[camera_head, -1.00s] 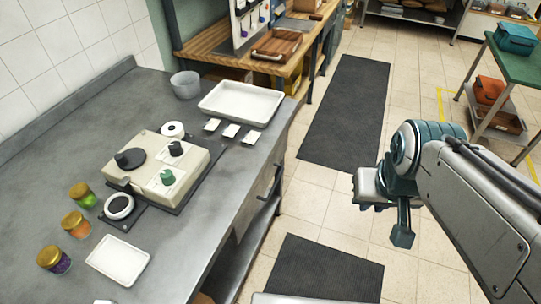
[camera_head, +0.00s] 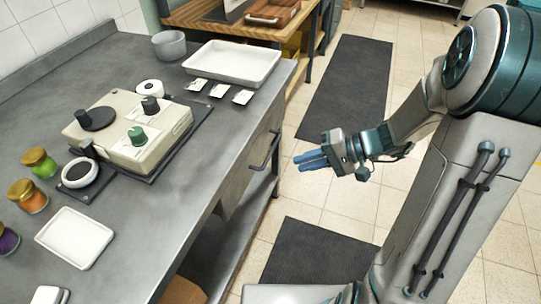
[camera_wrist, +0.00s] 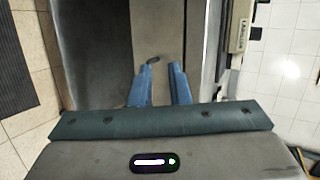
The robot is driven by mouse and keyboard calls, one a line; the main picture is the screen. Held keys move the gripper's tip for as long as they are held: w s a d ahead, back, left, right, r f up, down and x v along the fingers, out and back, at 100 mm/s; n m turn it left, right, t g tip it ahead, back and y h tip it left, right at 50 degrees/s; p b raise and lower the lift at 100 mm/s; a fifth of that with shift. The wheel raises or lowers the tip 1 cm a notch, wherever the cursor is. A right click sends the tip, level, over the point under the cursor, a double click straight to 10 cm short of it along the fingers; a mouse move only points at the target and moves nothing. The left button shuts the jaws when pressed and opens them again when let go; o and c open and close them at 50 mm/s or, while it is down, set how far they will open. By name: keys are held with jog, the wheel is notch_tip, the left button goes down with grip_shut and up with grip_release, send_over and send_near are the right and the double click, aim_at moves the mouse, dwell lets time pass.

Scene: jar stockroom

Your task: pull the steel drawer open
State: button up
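The steel drawer (camera_head: 243,168) is under the right edge of the grey steel counter, its front seemingly flush with the counter, so it looks closed. Its dark bar handle (camera_head: 266,151) stands out from the front. My gripper (camera_head: 300,161) is in the aisle, right of the handle and apart from it, with its blue fingers pointing toward the drawer. In the wrist view, the two fingers (camera_wrist: 162,66) are apart with nothing between them. A small dark piece, likely part of the handle (camera_wrist: 153,60), shows just beyond the fingertips; most of it is hard to make out.
On the counter (camera_head: 215,135) stand a beige device (camera_head: 130,135), a large white tray (camera_head: 233,63), a small white tray (camera_head: 75,238), a grey bowl (camera_head: 169,45) and several lidded jars. Dark mats (camera_head: 345,90) lie on the tiled floor. A wooden bench (camera_head: 215,22) stands behind.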

aim_at(270, 153)
jog(key=w+d+f+m+t+y+b, duration=0.25)
jog(key=w+f+t, duration=0.25)
jog(key=w+f, duration=0.25)
jog(key=x, duration=0.8)
jog(key=b+x, duration=0.1)
jog(key=x, duration=0.4)
jog(key=shift+s+f, duration=0.1)
jog(key=shift+s, duration=0.15)
grip_shut()
jog(key=shift+d, duration=0.1)
